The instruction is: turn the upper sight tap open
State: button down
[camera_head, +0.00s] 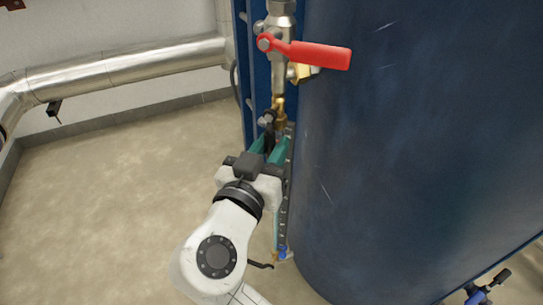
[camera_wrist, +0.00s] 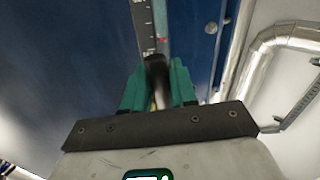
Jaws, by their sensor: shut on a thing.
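The upper sight tap (camera_head: 279,112) is a brass fitting at the top of the sight gauge, above my gripper in the head view. Its black handle (camera_head: 269,136) points down from it between my green fingers. My gripper (camera_head: 268,148) is shut on this handle. In the wrist view my gripper (camera_wrist: 157,78) has a green finger on each side of the dark handle (camera_wrist: 156,70). The gauge scale (camera_wrist: 146,28) rises just beyond the fingertips. The tap's body is not clear in the wrist view, and the handle's gripped part is partly hidden.
A large dark blue tank (camera_head: 400,150) stands close on the right. A red lever valve (camera_head: 318,55) juts out above the tap. A lower tap with a blue part (camera_head: 283,252) sits near the gauge's foot. Silver pipes (camera_head: 130,66) run along the wall; the floor on the left is clear.

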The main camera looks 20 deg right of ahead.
jog(key=shift+w+a+f+m+b, duration=0.15)
jog(key=shift+w+a+m+b, duration=0.1)
jog(key=shift+m+b, duration=0.25)
jog(key=c, duration=1)
grip_release()
jog(key=shift+s, duration=0.1)
jog(key=p+v, duration=0.3)
jog(key=v, duration=0.7)
jog(key=shift+s+a, duration=0.25)
jog(key=shift+a, duration=0.05)
